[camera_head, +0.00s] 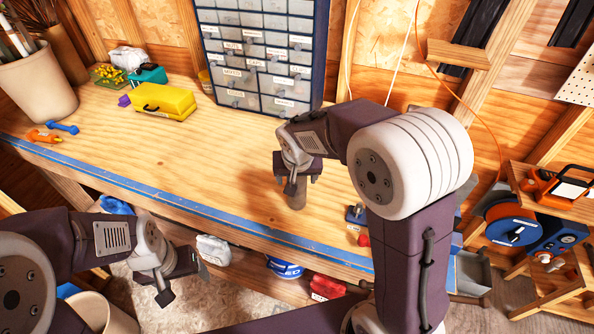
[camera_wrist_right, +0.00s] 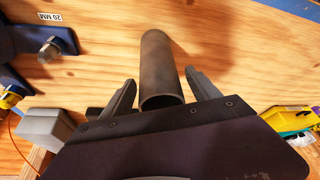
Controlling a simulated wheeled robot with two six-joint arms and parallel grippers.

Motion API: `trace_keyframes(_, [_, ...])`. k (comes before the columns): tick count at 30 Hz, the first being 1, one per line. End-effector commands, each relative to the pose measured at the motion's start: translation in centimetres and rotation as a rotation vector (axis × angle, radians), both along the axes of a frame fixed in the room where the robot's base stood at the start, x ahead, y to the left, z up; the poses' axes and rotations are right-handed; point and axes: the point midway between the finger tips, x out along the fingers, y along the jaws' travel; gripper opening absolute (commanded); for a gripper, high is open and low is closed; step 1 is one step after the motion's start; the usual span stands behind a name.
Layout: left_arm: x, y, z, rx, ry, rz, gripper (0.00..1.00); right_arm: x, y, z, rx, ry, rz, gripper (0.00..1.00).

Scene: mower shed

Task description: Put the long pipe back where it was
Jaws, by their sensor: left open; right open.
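A grey-brown pipe (camera_head: 297,193) appears to stand upright on the wooden workbench (camera_head: 210,160), near its front edge. My right gripper (camera_head: 297,179) is directly above it with its fingers apart. In the right wrist view, the open end of the pipe (camera_wrist_right: 160,72) lies between the two spread fingers (camera_wrist_right: 162,92), with a gap visible on both sides. Whether the pipe is the long one cannot be told, as no other pipe shows clearly. My left gripper (camera_head: 184,284) is open and empty, in front of the bench and below its top.
A yellow case (camera_head: 163,103), a blue dumbbell-shaped item (camera_head: 62,128) and a pot (camera_head: 38,88) stand on the bench's left. A drawer cabinet (camera_head: 262,55) stands at the back. A blue clamp-like tool (camera_wrist_right: 35,45) lies near the pipe. The bench's middle is clear.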

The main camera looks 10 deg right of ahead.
Motion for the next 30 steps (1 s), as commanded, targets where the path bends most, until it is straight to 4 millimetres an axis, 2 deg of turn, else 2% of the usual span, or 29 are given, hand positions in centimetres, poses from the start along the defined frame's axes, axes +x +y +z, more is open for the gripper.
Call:
trace_keyframes(3, [0.0, 0.0, 0.0, 0.0, 0.0, 0.0, 0.74, -1.1, 0.3, 3.2, 0.002, -0.008, 0.002, 0.7])
trace_keyframes(6, [0.0, 0.0, 0.0, 0.0, 0.0, 0.0, 0.74, -2.0, 0.5, 5.3, 0.001, -0.005, 0.002, 0.7])
trace_keyframes(10, [0.0, 0.0, 0.0, 0.0, 0.0, 0.0, 0.74, -2.8, 0.6, 7.2, 0.001, -0.003, 0.002, 0.7])
trace_keyframes(15, [0.0, 0.0, 0.0, 0.0, 0.0, 0.0, 0.74, -3.3, 0.7, 8.0, 0.0, 0.0, 0.0, 0.7])
trace_keyframes(30, [0.0, 0.0, 0.0, 0.0, 0.0, 0.0, 0.74, -3.2, 0.7, 8.0, 0.0, 0.0, 0.0, 0.7])
